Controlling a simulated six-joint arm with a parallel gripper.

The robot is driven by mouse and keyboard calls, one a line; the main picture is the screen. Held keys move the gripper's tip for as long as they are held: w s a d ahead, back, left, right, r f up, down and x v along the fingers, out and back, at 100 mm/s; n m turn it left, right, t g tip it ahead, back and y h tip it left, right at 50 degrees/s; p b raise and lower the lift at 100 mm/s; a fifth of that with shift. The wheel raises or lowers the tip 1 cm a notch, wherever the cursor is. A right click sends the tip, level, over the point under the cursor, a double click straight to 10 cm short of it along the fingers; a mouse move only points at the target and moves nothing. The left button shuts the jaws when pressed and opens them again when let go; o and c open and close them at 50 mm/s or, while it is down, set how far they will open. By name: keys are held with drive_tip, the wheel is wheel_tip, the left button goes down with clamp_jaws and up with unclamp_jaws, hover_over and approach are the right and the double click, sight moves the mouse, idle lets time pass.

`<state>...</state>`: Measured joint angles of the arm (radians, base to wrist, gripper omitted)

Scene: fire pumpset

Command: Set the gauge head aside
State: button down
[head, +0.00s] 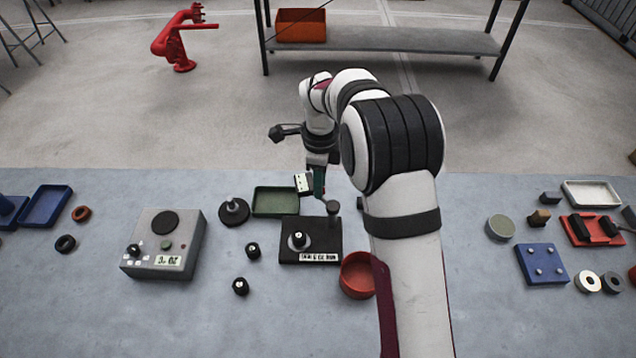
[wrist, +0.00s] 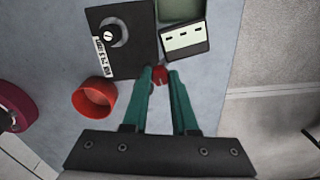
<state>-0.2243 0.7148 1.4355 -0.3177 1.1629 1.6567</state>
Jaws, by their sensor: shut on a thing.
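My gripper (head: 326,197) is over the far edge of the bench, just beyond the black block. Its green fingers (wrist: 160,80) are shut on a small round piece, which I take to be the gauge head (wrist: 160,76). In the wrist view it shows red with a pale mark between the fingertips. In the head view it is a dark disc (head: 333,206) at the fingertips. The black block (head: 310,252) carries a white label and a round fitting with a black knob (head: 298,239). I cannot tell how far the held piece is above the bench.
A green tray (head: 275,201) lies left of my gripper, with a white-faced box (head: 303,183) beside it. A red bowl (head: 358,275) stands near the block's front right corner. A grey control box (head: 163,245) and small black knobs (head: 253,251) are farther left.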

drive_tip(key=shift+w+d+m, duration=0.15)
drive_tip(key=shift+m, duration=0.15)
idle(0.4)
drive_tip(key=c, duration=0.7)
unclamp_jaws()
wheel_tip(320, 180, up, 16)
drive_tip(key=shift+f, duration=0.15)
